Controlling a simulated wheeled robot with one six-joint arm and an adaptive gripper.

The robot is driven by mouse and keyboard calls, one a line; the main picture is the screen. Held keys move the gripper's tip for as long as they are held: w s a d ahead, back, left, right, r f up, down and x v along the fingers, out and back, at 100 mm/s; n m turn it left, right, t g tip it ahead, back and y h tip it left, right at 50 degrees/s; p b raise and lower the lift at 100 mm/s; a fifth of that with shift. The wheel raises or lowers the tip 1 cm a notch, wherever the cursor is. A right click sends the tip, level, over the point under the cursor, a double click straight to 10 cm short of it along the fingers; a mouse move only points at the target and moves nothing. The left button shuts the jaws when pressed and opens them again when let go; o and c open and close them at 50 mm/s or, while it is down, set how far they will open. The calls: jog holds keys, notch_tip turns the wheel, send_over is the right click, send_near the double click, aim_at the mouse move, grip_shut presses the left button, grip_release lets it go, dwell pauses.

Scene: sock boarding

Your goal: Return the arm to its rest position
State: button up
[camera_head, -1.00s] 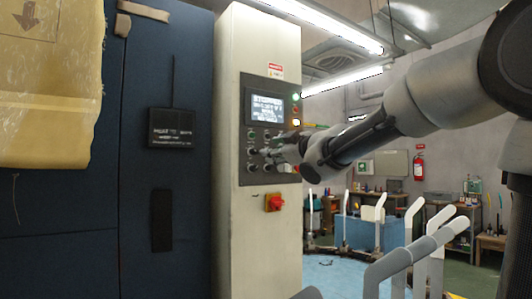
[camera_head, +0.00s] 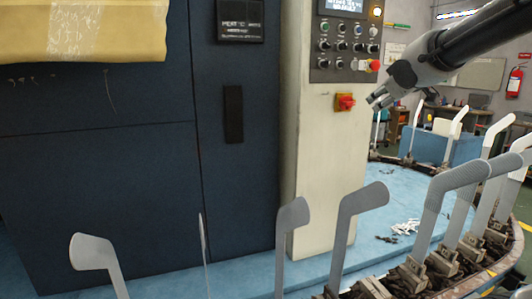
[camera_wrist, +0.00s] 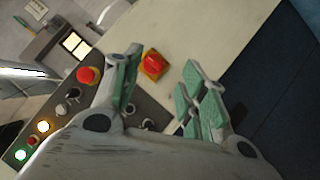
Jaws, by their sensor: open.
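My gripper (camera_head: 379,98) is at the upper right in the head view, in front of the cream control column (camera_head: 322,150) and just right of its red rotary switch (camera_head: 345,102). In the wrist view my gripper (camera_wrist: 160,95) shows its two green-padded fingers spread apart with nothing between them. The red switch on its yellow plate (camera_wrist: 153,65) lies beyond the fingers, and no contact shows. The control panel (camera_head: 345,48) with knobs, a red push button (camera_head: 373,65) and a lit amber lamp (camera_head: 376,12) is above my gripper.
Several grey and white foot-shaped boards (camera_head: 357,205) stand upright on a curved conveyor (camera_head: 411,272) across the front and right. A dark blue cabinet (camera_head: 100,180) fills the left, with yellow material (camera_head: 110,30) hanging on it. Small white pieces (camera_head: 405,227) lie on the blue floor.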

jog(key=s+d+f+m+g, duration=0.1)
jog(key=s+f+m+g, duration=0.1)
jog(key=s+f, duration=0.3)
jog(key=s+d+f+m+g, duration=0.1)
jog(key=s+f, duration=0.5)
jog(key=s, duration=0.8)
jog(key=s+d+f+m+g, duration=0.1)
jog(key=s+f+m+g, duration=0.2)
jog(key=s, duration=0.7)
notch_tip(320, 180, down, 2)
jog(key=shift+s+f+g, duration=0.2)
jog(key=shift+f+g, duration=0.05)
jog(key=shift+g, duration=0.95)
